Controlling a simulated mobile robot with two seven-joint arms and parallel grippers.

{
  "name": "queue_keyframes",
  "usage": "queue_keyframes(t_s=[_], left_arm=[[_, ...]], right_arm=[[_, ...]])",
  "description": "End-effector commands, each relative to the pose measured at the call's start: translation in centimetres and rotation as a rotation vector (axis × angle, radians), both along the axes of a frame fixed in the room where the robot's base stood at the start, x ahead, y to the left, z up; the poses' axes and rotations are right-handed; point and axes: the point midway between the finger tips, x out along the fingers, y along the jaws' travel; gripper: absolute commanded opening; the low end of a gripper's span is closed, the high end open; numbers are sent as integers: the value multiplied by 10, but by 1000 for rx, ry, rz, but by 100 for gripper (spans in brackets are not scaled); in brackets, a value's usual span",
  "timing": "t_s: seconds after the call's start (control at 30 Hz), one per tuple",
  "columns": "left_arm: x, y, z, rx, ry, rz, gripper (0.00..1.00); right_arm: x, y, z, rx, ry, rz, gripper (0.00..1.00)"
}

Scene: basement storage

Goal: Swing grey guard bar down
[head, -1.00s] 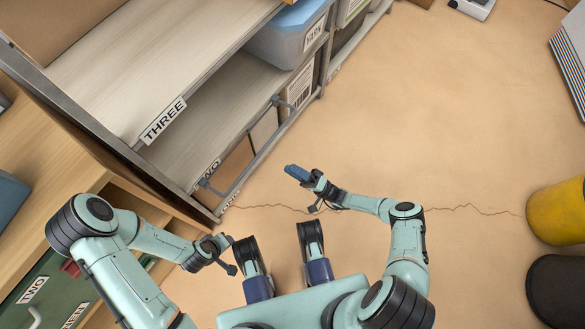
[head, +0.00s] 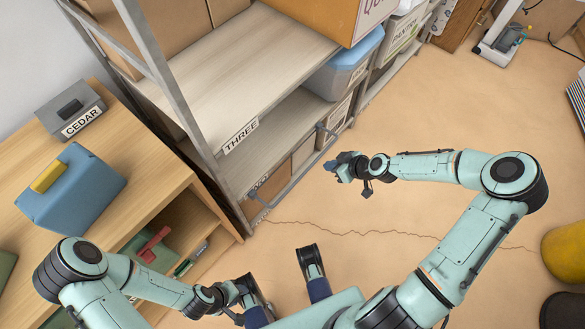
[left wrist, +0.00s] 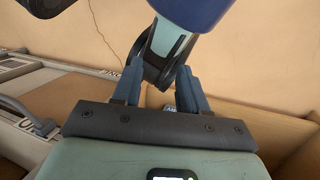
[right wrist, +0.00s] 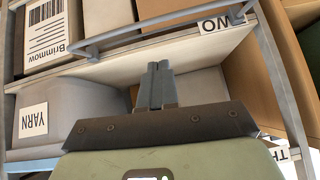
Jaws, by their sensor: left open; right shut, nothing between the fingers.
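The grey guard bar (head: 297,183) is a thin bent rail across the front of the shelf's lower level, beside the box labels. It also shows in the right wrist view (right wrist: 176,23), running across the upper part and ending near the label post. My right gripper (head: 333,167) is shut and empty, just right of the bar in the head view. My left gripper (left wrist: 160,80) is open and empty, low near my base, away from the bar.
The shelving unit (head: 205,150) holds boxes and a blue-lidded bin (head: 345,62). A wooden workbench (head: 120,165) stands left, with a blue case (head: 85,200) on it. A yellow bin (head: 566,252) is at right.

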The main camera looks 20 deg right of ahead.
Motion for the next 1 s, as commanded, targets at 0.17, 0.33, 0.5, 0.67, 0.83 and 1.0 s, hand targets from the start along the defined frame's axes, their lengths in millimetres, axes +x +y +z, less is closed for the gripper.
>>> queue_keyframes(t_s=[0.17, 0.33, 0.5, 0.67, 0.83, 1.0], left_arm=[[-2, -2, 0, -4, 4, -4, 43], [11, 4, -13, 12, -29, 10, 43], [34, 15, -33, 41, -92, 36, 43], [54, 24, -48, 67, -144, 59, 43], [69, 32, -57, 86, -184, 76, 43], [77, 36, -61, 98, -208, 84, 43]], right_arm=[[1, -5, 12, -66, -51, 5, 0], [14, 3, -4, -65, -53, 8, 0], [36, 14, -32, -65, -52, 8, 0], [57, 24, -56, -64, -51, 8, 0], [61, 24, -82, -63, -48, 2, 0], [61, 24, -96, -65, -50, 3, 0]])
